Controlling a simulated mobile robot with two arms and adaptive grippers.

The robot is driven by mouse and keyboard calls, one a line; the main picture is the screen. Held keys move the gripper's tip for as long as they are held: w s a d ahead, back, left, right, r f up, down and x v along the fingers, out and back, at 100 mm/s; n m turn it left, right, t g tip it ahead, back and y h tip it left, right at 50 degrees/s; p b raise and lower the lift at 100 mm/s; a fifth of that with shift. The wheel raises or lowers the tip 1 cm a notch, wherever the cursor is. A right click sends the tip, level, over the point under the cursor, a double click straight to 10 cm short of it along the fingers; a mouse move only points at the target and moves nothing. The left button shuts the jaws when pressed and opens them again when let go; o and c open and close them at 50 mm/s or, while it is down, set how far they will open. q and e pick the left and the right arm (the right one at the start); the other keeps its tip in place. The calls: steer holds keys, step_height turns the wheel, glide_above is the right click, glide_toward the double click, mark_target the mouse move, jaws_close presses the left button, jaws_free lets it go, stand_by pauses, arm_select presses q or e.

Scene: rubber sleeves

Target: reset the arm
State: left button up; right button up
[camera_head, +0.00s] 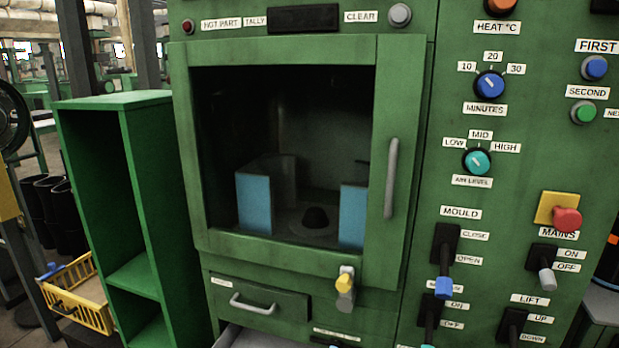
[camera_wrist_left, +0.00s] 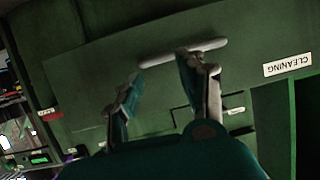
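My left gripper (camera_wrist_left: 165,75) shows in the left wrist view with its two fingers spread apart and nothing between them. Its fingertips are near a pale bar handle (camera_wrist_left: 182,52) on a dark green panel (camera_wrist_left: 90,75); I cannot tell whether they touch it. Neither gripper shows in the head view, and my right gripper is not seen at all.
The green machine's windowed door (camera_head: 285,248) is shut, with blue blocks (camera_head: 254,203) inside. Below is a drawer (camera_head: 262,300). A green open shelf (camera_head: 140,190) and yellow basket (camera_head: 80,295) stand left.

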arm_select(q)
steer(key=s+a+f+g+y+p, duration=0.1)
steer(key=s+a+f+g+p, duration=0.2)
steer(key=s, duration=0.8)
steer(key=s+a+f+g+y+p, duration=0.1)
steer(key=s+a+f+g+p, duration=0.2)
steer(key=s, duration=0.8)
steer(key=s+a+f+g+y+p, duration=0.1)
steer(key=s+a+f+g+p, duration=0.2)
steer(key=s, duration=0.8)
step_height(320, 180, down, 2)
steer(key=g+p, duration=0.1)
steer(key=g, duration=0.2)
steer(key=shift+a+n+p, duration=0.25)
steer(key=shift+n+p, duration=0.05)
steer(key=shift+p, duration=0.1)
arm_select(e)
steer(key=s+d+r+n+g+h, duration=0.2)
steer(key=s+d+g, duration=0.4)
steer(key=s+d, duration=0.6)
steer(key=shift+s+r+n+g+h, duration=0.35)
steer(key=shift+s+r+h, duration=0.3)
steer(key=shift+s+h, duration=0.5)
arm_select(q)
steer(key=shift+w, duration=0.1)
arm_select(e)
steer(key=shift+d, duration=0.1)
